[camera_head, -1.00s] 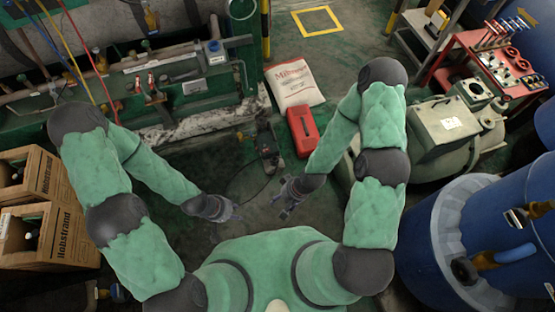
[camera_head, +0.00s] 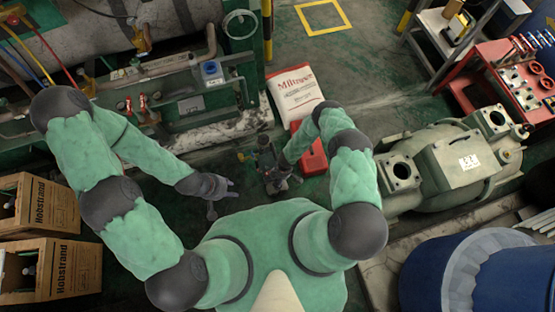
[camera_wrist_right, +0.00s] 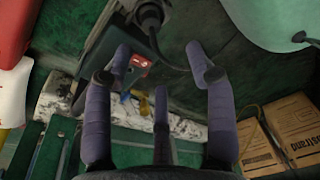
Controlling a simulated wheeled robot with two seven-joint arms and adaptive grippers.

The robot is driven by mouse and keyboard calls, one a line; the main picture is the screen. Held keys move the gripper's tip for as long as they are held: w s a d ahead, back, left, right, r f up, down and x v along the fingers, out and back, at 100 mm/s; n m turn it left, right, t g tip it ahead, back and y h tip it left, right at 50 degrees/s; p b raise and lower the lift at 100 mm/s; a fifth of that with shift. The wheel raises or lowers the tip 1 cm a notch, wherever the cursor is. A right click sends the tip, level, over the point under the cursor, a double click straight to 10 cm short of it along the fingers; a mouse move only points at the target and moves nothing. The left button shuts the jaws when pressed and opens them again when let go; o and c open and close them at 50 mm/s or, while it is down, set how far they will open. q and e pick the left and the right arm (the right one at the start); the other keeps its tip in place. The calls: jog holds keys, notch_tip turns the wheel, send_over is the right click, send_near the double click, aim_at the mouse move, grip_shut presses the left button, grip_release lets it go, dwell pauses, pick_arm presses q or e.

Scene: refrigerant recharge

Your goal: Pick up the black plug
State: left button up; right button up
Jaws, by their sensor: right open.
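A black cylindrical piece that looks like the plug (camera_wrist_right: 150,14) shows at the top of the right wrist view, with a dark cable by it. It is beside a dark box with a red label (camera_wrist_right: 139,61); whether they touch I cannot tell. My right gripper (camera_wrist_right: 158,62) is open and empty, its fingers spread short of the plug. In the head view my right gripper (camera_head: 278,181) is over the floor by a dark device (camera_head: 265,150); the plug cannot be made out there. My left gripper (camera_head: 224,197) is open and empty over the floor, to the left.
A red case (camera_head: 314,160) and a white sack (camera_head: 295,90) lie just beyond my right forearm. Cardboard boxes (camera_head: 40,205) stand at the left. A beige machine (camera_head: 440,165) and a blue drum (camera_head: 425,270) stand at the right. Green bench (camera_head: 190,125) lies beyond my left arm.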

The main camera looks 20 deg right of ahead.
aim_at(278, 182)
jog(key=shift+w+d+f+n, duration=0.1)
jog(key=shift+w+f+n, duration=0.1)
jog(key=shift+f, duration=0.25)
jog(key=shift+w+d+f+n, duration=0.1)
jog(key=shift+w+f, duration=0.05)
jog(key=shift+f, duration=0.25)
jog(key=f+b, duration=0.2)
jog(key=f, duration=0.1)
jog(key=f+b, duration=0.1)
jog(key=f, duration=0.1)
jog(key=shift+w+a+f, duration=0.1)
jog(key=shift+a, duration=0.2)
jog(key=f+b, duration=0.3)
jog(key=shift+s+a+f, duration=0.15)
jog(key=shift+s+f, duration=0.05)
jog(key=shift+f, duration=0.05)
jog(key=shift+w+a+f+b, duration=0.1)
jog(key=shift+f+b, duration=0.6)
jog(key=shift+f, duration=0.1)
jog(key=c, duration=1.1)
